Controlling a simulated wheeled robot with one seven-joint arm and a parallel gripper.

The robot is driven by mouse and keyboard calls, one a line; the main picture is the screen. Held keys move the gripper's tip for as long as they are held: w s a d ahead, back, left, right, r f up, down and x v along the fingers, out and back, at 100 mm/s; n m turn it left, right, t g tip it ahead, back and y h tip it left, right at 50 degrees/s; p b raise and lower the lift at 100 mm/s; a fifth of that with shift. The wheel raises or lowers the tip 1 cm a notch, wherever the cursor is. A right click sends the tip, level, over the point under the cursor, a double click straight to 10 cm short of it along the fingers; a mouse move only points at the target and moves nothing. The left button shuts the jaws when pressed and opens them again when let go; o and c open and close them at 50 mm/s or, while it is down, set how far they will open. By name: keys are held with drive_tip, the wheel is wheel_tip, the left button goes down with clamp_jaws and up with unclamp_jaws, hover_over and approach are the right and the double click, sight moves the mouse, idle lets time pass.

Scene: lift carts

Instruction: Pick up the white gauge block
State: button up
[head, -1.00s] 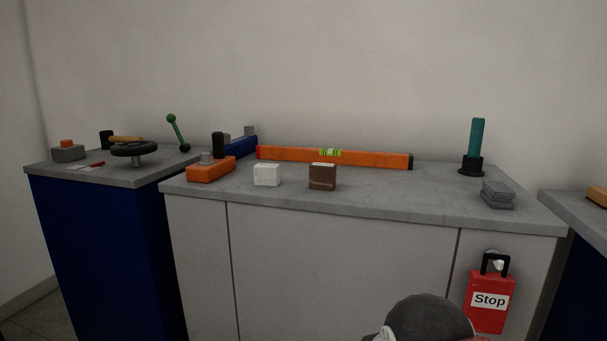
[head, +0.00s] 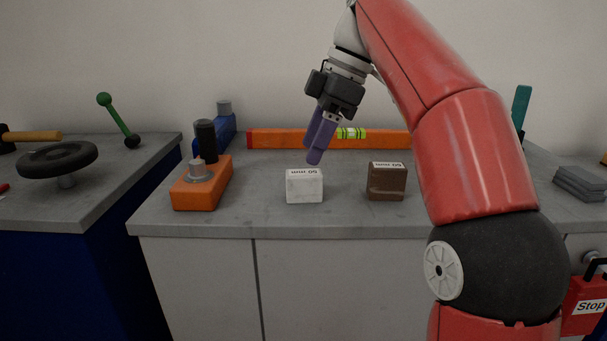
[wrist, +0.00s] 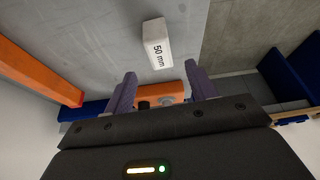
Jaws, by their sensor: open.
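The white gauge block (head: 304,186) stands on the grey cart top near its front edge, with "50 mm" printed on its top. It also shows in the wrist view (wrist: 157,42), ahead of the fingers and apart from them. My gripper (head: 317,158) is open and empty, with purple fingers pointing down, above and slightly behind the block in the head view. In the wrist view its two fingers (wrist: 162,84) are spread apart. A brown block (head: 387,182), also labelled on top, stands to the right of the white one.
An orange spirit level (head: 285,138) lies behind the blocks. An orange fixture (head: 203,184) with a black knob stands left, before a blue vise-like tool (head: 216,134). Grey plates (head: 580,183) lie far right. The cart top between the white block and the fixture is clear.

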sight(308, 173)
drive_tip(key=shift+x, duration=1)
drive_tip(key=f, duration=0.1)
drive_tip(key=f+b, duration=0.1)
drive_tip(key=f, duration=0.2)
drive_tip(key=shift+s+a+f, duration=0.15)
drive_tip(key=shift+a+f, duration=0.1)
drive_tip(key=shift+a, duration=0.05)
drive_tip(key=shift+a+f, duration=0.2)
drive_tip(key=shift+f, duration=0.2)
clamp_jaws()
